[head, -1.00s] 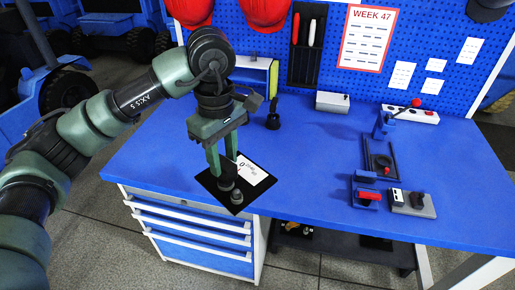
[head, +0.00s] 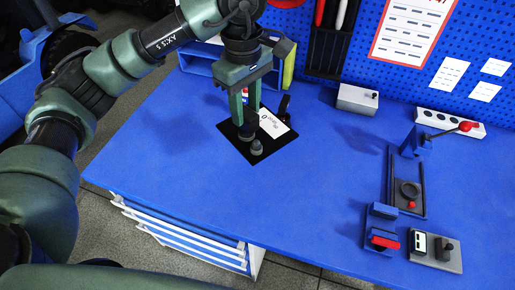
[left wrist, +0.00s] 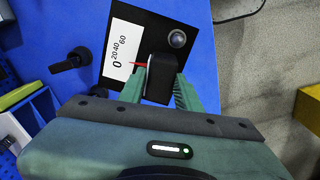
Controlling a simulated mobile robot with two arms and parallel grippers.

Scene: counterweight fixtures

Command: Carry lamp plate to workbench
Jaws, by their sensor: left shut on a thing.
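The lamp plate (head: 275,147) is a thin black square with a white scale card (head: 272,123) marked with numbers and small round knobs near its front corner. In the left wrist view the plate (left wrist: 188,20) shows its card, a red needle, a round grey lamp (left wrist: 177,38) and a dark upright block (left wrist: 160,75). My left gripper (head: 246,121) points down and is shut on that block. The plate is over the left front part of the blue workbench (head: 320,200); I cannot tell whether it touches the top. My right gripper is not in view.
A lever clamp (head: 415,142), a small red-handled fixture (head: 383,240) and a grey switch plate (head: 436,252) stand at the right. The middle of the bench is clear.

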